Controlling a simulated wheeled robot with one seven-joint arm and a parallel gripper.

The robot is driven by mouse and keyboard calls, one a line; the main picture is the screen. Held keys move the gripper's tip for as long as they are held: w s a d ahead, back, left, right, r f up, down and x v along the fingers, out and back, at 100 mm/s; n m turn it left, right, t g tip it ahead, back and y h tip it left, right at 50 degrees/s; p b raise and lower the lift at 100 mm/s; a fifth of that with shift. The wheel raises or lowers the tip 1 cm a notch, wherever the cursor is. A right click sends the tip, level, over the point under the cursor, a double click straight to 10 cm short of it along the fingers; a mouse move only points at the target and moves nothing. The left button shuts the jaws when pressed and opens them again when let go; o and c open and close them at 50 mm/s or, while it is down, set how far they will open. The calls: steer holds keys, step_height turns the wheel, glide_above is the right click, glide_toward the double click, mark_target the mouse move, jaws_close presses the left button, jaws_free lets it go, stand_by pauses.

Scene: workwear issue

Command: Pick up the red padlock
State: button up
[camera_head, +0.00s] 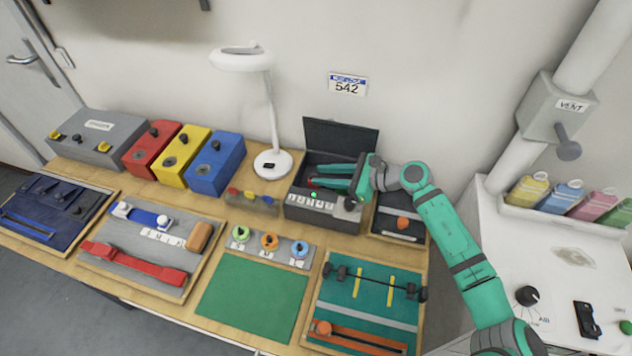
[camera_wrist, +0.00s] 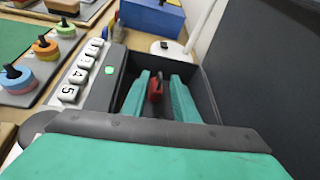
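The red padlock (camera_wrist: 155,89) is inside the dark open lockbox (camera_wrist: 221,98), seen in the wrist view between the two green fingers of my gripper (camera_wrist: 160,77). The fingers are apart, with a visible gap on each side of the padlock. In the head view my gripper (camera_head: 325,176) reaches into the box (camera_head: 322,216) from the right. The box lid (camera_head: 341,135) stands open at the back. The padlock's lower part is hard to make out in the dark interior.
The box walls stand close around my fingers. A white lamp (camera_head: 272,163) and a blue box (camera_head: 216,165) stand to the left. A tray (camera_head: 398,225) lies right of the lockbox. A green mat (camera_head: 252,297) in front is clear.

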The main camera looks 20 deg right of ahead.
steer(key=shift+a, duration=0.1)
jaws_close()
steer(key=shift+r, duration=0.1)
